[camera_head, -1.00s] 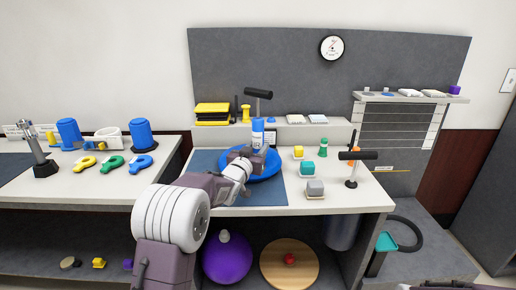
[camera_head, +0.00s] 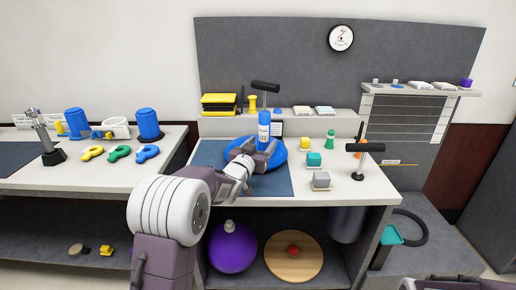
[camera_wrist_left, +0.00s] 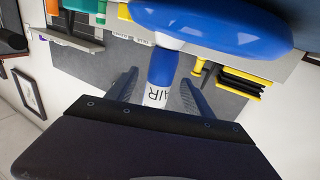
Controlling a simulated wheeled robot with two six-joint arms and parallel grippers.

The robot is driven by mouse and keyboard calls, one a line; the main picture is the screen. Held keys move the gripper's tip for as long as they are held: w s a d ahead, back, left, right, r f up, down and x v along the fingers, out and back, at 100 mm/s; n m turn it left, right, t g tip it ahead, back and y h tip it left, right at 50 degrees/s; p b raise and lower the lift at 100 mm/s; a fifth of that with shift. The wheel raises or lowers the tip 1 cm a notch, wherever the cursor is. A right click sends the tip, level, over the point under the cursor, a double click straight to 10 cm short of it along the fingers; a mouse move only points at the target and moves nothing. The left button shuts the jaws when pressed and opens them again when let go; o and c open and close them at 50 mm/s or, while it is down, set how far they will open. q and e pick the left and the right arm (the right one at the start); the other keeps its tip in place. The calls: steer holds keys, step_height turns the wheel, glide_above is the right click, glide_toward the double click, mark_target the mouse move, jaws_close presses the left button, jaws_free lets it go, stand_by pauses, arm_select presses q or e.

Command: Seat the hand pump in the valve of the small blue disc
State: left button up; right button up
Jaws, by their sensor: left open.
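The hand pump (camera_head: 264,122) is a blue and white upright cylinder with a black T-handle on top. It stands over the small blue disc (camera_head: 233,153), which lies on the dark mat. My left gripper (camera_head: 263,157) is at the pump's lower part, over the disc. In the left wrist view the pump (camera_wrist_left: 161,70), with the letters "AIR", is between my open fingers (camera_wrist_left: 158,92), with gaps on both sides.
A black T-handled stand (camera_head: 364,160) and colored blocks, including a grey one (camera_head: 321,180), are right of the mat (camera_head: 272,184). A shelf behind holds a yellow stack (camera_head: 218,103).

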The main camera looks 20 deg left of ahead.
arm_select(q)
steer(key=s, duration=0.6)
steer(key=shift+s+a, duration=0.25)
steer(key=shift+a, duration=0.05)
